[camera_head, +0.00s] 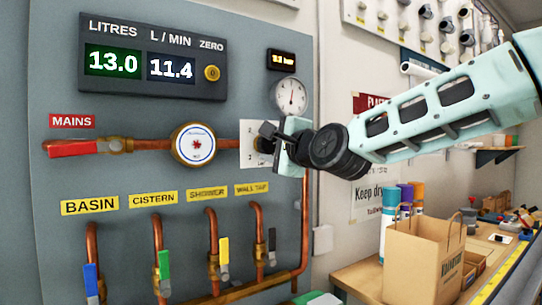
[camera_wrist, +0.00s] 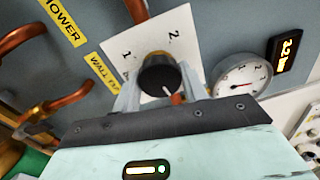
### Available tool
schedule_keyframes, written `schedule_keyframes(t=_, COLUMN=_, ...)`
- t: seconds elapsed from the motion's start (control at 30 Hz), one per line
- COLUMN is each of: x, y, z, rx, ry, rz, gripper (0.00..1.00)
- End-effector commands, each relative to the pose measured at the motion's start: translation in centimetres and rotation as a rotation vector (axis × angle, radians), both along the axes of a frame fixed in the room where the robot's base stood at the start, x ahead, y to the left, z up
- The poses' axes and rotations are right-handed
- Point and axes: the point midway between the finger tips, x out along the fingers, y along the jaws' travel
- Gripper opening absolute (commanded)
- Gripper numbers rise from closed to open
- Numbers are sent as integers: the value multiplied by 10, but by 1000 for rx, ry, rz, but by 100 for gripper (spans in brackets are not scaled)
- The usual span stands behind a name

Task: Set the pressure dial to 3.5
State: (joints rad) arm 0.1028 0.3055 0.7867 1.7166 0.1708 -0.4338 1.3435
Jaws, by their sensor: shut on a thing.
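The pressure dial is a black knob (camera_wrist: 160,74) with a white pointer line, standing on a white number card (camera_wrist: 118,56). My gripper (camera_wrist: 158,92) is shut on the knob, one finger on each side. In the head view my gripper (camera_head: 275,142) covers most of the knob and part of the card (camera_head: 248,135). A small amber display (camera_wrist: 286,55) appears to read 3.2 bar, though its first digit is blurred. It also shows in the head view (camera_head: 282,60). A round gauge (camera_head: 290,97) sits below it.
The panel (camera_head: 130,120) carries a litres display (camera_head: 152,58), a red-handled mains valve (camera_head: 75,148), a round meter (camera_head: 193,144) and copper pipes with coloured valve levers. A paper bag (camera_head: 420,255) and spray cans (camera_head: 402,205) stand on the bench at right.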

Motion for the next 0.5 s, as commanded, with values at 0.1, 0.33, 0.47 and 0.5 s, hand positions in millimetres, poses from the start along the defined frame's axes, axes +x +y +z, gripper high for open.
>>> schedule_keyframes(t=0.1, x=1, y=-1, z=-3, rx=53, ry=34, rz=-2, gripper=20)
schedule_keyframes(t=0.33, x=1, y=-1, z=-2, rx=116, ry=79, rz=-2, gripper=20)
schedule_keyframes(t=0.47, x=1, y=-1, z=-1, rx=131, ry=89, rz=-2, gripper=20)
schedule_keyframes(t=0.5, x=1, y=-1, z=-1, rx=133, ry=91, rz=-2, gripper=20)
